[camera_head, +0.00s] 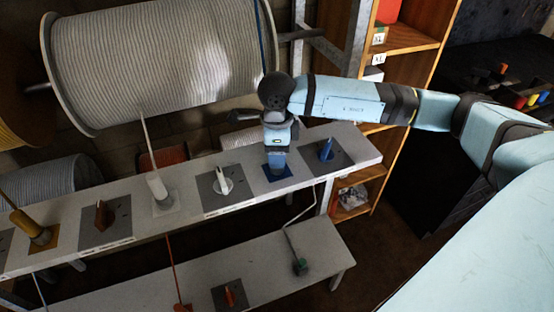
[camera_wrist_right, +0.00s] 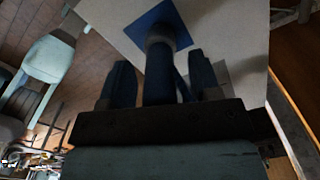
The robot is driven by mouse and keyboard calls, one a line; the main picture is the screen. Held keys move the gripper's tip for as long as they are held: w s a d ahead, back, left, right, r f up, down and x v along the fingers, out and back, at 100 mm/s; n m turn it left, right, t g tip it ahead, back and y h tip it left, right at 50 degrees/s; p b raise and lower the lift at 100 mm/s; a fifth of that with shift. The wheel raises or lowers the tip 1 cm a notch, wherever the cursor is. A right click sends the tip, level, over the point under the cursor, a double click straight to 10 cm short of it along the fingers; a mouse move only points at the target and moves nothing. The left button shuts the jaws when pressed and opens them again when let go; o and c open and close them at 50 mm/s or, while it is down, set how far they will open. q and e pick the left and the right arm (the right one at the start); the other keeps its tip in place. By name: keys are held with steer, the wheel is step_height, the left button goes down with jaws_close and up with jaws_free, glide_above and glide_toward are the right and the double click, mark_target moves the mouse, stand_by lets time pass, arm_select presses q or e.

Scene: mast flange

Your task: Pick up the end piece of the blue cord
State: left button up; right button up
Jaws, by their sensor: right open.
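The blue end piece (camera_wrist_right: 159,72) stands on a blue square pad (camera_wrist_right: 152,32) in the right wrist view. My right gripper (camera_wrist_right: 160,80) is open, with one finger on each side of the end piece. I cannot tell whether either finger touches it. In the head view the right gripper (camera_head: 278,160) points down over the blue pad (camera_head: 279,174) on the white bench and mostly hides the end piece. A blue cord (camera_head: 261,35) hangs at the right edge of the large spool and passes behind my right arm. My left gripper is not in view.
The white bench (camera_head: 125,232) also carries a blue peg (camera_head: 326,150) on a grey plate, a white peg (camera_head: 222,181), a white end piece (camera_head: 157,187) and a brown peg (camera_head: 101,215). A large spool (camera_head: 150,65) hangs behind. A wooden shelf (camera_head: 412,41) stands to the right.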

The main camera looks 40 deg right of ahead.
jaws_close()
stand_by(0.3)
